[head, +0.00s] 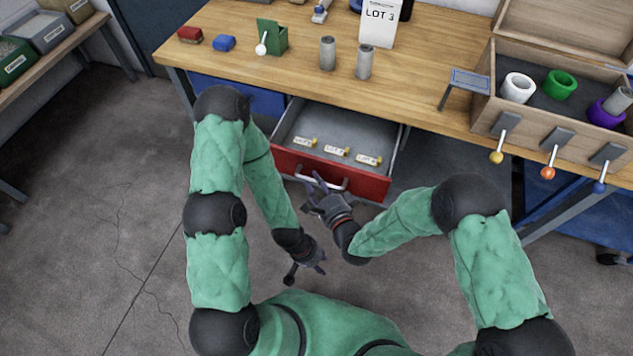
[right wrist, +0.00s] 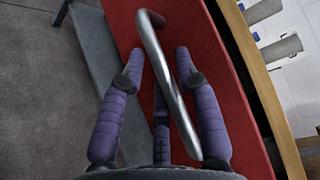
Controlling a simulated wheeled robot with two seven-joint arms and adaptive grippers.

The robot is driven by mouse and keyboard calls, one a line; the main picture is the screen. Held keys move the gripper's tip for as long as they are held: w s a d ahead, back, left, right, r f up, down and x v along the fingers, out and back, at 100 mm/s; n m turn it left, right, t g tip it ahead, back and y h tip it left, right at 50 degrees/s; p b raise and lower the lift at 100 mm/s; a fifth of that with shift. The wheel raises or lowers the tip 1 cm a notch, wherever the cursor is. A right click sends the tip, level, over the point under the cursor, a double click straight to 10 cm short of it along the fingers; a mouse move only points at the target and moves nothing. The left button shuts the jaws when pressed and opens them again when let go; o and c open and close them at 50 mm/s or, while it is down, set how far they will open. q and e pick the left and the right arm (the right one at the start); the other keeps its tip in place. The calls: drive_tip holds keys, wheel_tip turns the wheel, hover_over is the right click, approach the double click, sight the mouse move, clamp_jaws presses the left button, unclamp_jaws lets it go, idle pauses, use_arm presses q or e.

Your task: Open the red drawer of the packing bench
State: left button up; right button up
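The red drawer (head: 362,184) of the packing bench (head: 265,12) is pulled out; its grey inside and three small yellowish labelled tags (head: 337,151) show. Its metal bar handle (head: 310,180) is on the red front; it also shows in the right wrist view (right wrist: 170,85). My right gripper (head: 318,190) is at the handle. In the right wrist view its purple fingers (right wrist: 160,58) are spread on either side of the bar, with gaps between fingers and bar. My left gripper (head: 308,270) is below, away from the drawer, empty, with fingers apart.
A blue drawer front (head: 240,94) is left of the red drawer. On the bench top stand grey cylinders (head: 328,53), a green holder (head: 272,36) and a LOT 3 sign (head: 380,22). A wooden box (head: 565,122) with coloured rings is at right. Floor at left is clear.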

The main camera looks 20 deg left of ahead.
drive_tip(key=v, duration=1.1)
drive_tip(key=shift+s+d, duration=0.15)
drive_tip(key=shift+s, duration=0.15)
drive_tip(key=d+f+n+g+h+p, duration=0.2)
drive_tip(key=d+f+n+g+h, duration=0.45)
drive_tip(key=d+f, duration=0.75)
drive_tip(key=s+d+f+n+g, duration=0.2)
drive_tip(key=s+f+g, duration=0.3)
drive_tip(key=s, duration=0.3)
drive_tip(key=shift+d+h, duration=0.45)
drive_tip(key=shift+d, duration=0.15)
